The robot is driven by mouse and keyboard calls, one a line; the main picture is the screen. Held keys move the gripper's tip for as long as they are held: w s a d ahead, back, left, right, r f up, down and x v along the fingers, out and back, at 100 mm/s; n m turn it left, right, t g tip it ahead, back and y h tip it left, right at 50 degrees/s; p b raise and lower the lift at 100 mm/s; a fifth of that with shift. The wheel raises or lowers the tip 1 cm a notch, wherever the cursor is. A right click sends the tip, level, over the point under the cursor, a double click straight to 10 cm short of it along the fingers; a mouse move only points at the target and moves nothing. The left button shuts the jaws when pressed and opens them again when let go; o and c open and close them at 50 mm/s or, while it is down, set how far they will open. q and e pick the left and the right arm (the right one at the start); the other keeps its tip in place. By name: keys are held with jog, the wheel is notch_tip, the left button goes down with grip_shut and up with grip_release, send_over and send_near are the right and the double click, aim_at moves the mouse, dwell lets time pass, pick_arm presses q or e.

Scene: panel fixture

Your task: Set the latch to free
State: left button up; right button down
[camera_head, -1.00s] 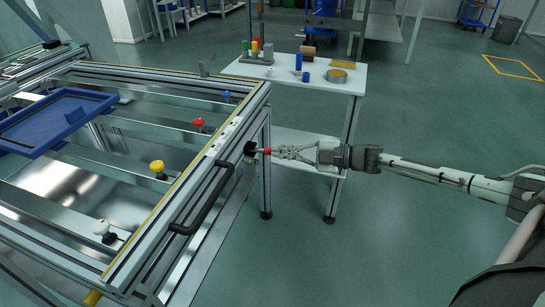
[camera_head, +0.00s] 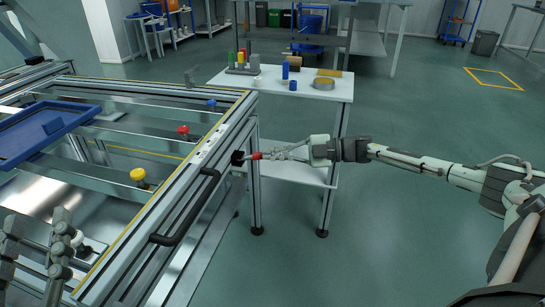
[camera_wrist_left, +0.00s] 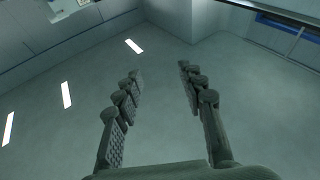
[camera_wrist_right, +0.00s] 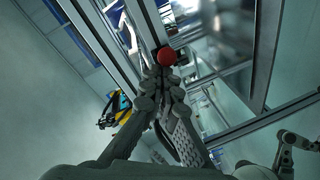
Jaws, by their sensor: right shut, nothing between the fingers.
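The latch, a black piece (camera_head: 238,158) with a red knob (camera_head: 256,156), is on the outer side of the fixture frame near its far right corner. The knob points right, toward my right gripper. My right gripper (camera_head: 267,155) is shut, its fingertips right at the knob; I cannot tell if they touch. In the right wrist view the red ball-shaped knob (camera_wrist_right: 166,56) sits just beyond the closed fingertips (camera_wrist_right: 165,80), not between them. My left gripper (camera_wrist_left: 158,80) is open and empty; its fingers also show at the lower left in the head view (camera_head: 38,238).
The fixture frame (camera_head: 130,250) carries a black handle (camera_head: 185,210) and yellow (camera_head: 138,175), red (camera_head: 183,130) and blue (camera_head: 211,103) knobs. A blue tray (camera_head: 40,130) lies at the left. A white side table (camera_head: 310,92) with small parts stands behind the latch. Floor at right is clear.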

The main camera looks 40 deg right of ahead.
pick_arm(q)
jog(key=shift+s+r+t, duration=0.3)
jog(key=shift+r+t, duration=0.2)
jog(key=shift+r, duration=0.15)
pick_arm(e)
jog(key=shift+w+d, duration=0.35)
jog(key=shift+w, duration=0.1)
pick_arm(q)
jog(key=shift+w, duration=0.1)
pick_arm(e)
jog(key=shift+d+r, duration=0.1)
jog(key=v, duration=1.2)
jog(key=shift+s+a, duration=0.15)
jog(key=shift+a, duration=0.05)
jog(key=shift+s, duration=0.1)
